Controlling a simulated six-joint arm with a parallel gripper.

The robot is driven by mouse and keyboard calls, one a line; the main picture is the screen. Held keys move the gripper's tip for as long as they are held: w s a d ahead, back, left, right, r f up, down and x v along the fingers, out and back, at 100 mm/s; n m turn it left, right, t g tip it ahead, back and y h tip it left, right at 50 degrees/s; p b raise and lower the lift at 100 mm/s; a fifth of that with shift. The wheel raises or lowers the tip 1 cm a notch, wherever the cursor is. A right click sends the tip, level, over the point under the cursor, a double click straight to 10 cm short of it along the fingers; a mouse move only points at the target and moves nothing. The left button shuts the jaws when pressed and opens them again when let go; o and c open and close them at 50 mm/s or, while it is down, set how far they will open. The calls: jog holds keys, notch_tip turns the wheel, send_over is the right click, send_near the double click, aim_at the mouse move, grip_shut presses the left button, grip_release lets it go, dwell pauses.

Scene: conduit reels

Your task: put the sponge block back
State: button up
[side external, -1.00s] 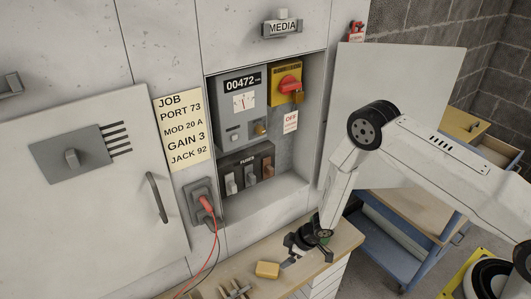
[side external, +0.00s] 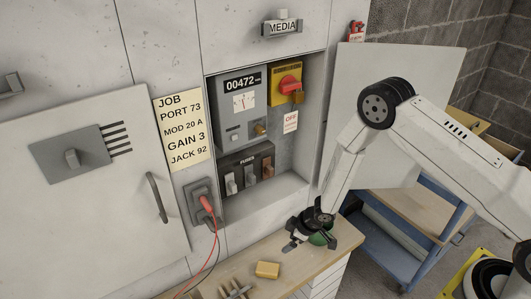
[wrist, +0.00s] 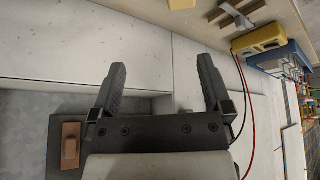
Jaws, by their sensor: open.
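The sponge block, a small yellow block (side external: 267,270), lies on the wooden bench top in front of the wall panels. In the wrist view a yellowish block that looks like it (wrist: 182,4) is cut off by the top edge. My gripper (side external: 292,240) is above the bench, to the right of and farther back than the block. In the wrist view my gripper (wrist: 161,66) has its two dark fingers apart, with nothing between them. The gripper is not touching the block.
A grey peg rack (side external: 235,289) sits on the bench left of the block. A red lead (side external: 208,204) hangs from a wall socket to the bench. An open recess holds a meter (side external: 242,105) and fuse switches (side external: 248,172). A blue cart (side external: 395,245) stands at right.

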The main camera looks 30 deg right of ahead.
jog(key=s+d+r+m+g+h, duration=0.1)
jog(key=s+d+r+m+h, duration=0.2)
jog(key=r, duration=0.8)
jog(key=s+d+r+m, duration=0.3)
jog(key=s+d+r, duration=0.25)
jog(key=r, duration=0.65)
jog(key=s+r+m+g, duration=0.1)
jog(key=s+r, duration=0.3)
jog(key=s, duration=0.5)
jog(key=shift+a+m, duration=0.3)
jog(key=shift+m, duration=0.2)
jog(key=shift+r, duration=0.1)
